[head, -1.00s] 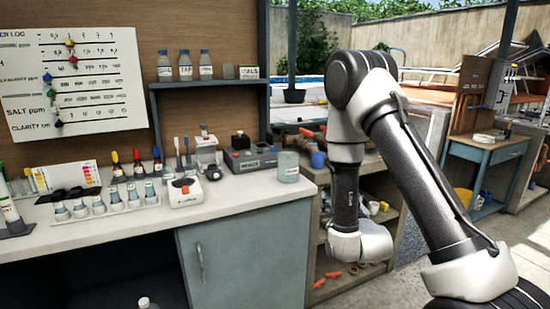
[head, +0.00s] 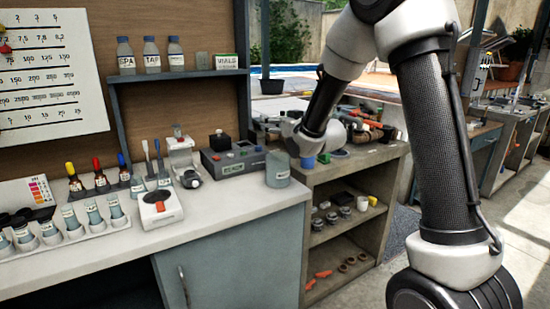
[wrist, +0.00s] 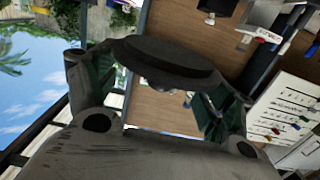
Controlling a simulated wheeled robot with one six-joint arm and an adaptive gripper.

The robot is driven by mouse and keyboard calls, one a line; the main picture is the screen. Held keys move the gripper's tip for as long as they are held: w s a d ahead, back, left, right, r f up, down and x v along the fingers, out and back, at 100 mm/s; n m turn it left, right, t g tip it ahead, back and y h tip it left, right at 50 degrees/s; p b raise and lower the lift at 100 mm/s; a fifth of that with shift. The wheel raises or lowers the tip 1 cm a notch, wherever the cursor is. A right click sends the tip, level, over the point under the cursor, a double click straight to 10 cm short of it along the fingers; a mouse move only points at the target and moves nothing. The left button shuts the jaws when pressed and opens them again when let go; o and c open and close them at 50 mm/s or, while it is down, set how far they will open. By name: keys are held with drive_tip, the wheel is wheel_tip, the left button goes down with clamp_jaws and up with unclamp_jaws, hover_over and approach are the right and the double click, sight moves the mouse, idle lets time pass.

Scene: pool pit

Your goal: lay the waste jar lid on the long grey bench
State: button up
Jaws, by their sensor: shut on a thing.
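In the wrist view my gripper (wrist: 160,85) is shut on a round dark disc, the waste jar lid (wrist: 168,60), seen nearly edge-on between the two fingers. Neither the gripper tips nor the lid can be made out in the head view. A long bench with a pale grey top (head: 228,212) and a blue-grey cabinet front runs along the left. A stubby grey-green labelled jar (head: 278,170) stands at its right end. A concrete shelf unit (head: 340,172) adjoins the bench; I cannot tell which surface the task names.
A row of sample vials (head: 70,222), dropper bottles (head: 102,180), a white device (head: 160,208) and a dark meter (head: 232,160) crowd the bench. A bottle shelf (head: 180,74) hangs above. Bare bench top shows near the front right.

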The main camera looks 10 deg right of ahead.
drive_tip(key=shift+f, duration=0.1)
wheel_tip(320, 180, down, 10)
drive_tip(key=shift+r, duration=0.15)
drive_tip(key=o, duration=0.9)
drive_tip(key=shift+o, duration=0.2)
drive_tip(key=v, duration=0.7)
drive_tip(key=shift+s+d, duration=0.2)
drive_tip(key=shift+s, duration=0.2)
